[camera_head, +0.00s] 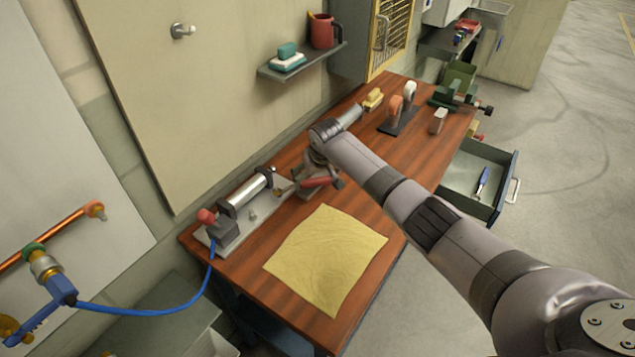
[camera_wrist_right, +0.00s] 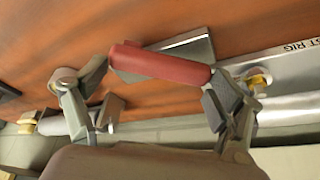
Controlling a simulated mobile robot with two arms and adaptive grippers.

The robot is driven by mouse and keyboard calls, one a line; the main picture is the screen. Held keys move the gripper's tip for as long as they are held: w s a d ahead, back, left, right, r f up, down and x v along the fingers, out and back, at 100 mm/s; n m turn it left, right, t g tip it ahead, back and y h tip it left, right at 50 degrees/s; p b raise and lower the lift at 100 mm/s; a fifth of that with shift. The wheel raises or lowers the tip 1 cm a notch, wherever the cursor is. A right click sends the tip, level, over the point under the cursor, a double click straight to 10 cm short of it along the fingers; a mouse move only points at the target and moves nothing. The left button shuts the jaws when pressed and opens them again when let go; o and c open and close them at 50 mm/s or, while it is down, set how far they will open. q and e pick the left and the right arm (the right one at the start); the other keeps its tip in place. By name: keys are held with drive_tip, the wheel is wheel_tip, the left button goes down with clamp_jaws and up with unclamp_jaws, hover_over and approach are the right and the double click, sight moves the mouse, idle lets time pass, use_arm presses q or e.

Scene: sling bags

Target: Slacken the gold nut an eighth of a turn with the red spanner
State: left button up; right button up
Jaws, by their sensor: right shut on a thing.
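The red spanner (camera_head: 316,182) is in my right gripper (camera_head: 322,176), low over the far side of the wooden bench. My right gripper is shut on its red handle, which also shows across the fingers in the right wrist view (camera_wrist_right: 160,65). The spanner's metal end points left toward the grey test rig (camera_head: 245,192), which carries a silver cylinder. A small gold spot, likely the gold nut (camera_head: 278,191), shows at the rig's right end beside the spanner's end. I cannot tell whether the spanner's jaw is around it. My left gripper is not in view.
A yellow cloth (camera_head: 325,258) lies on the bench in front of the rig. A blue hose (camera_head: 150,308) runs from the rig to the wall pipe. A green vise (camera_head: 455,95) stands at the far right end. An open drawer (camera_head: 475,180) juts out on the right.

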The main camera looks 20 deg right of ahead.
drive_tip(key=shift+w+n+b, duration=0.3)
drive_tip(key=shift+w+n, duration=0.05)
drive_tip(key=shift+n, duration=0.05)
drive_tip(key=shift+w+f+n+y+b, duration=0.15)
drive_tip(key=shift+w+n+y+b, duration=0.25)
drive_tip(key=shift+w+n+b, duration=0.65)
drive_tip(key=shift+w+a+b, duration=0.1)
drive_tip(key=shift+w+b, duration=0.05)
drive_tip(key=shift+b, duration=0.95)
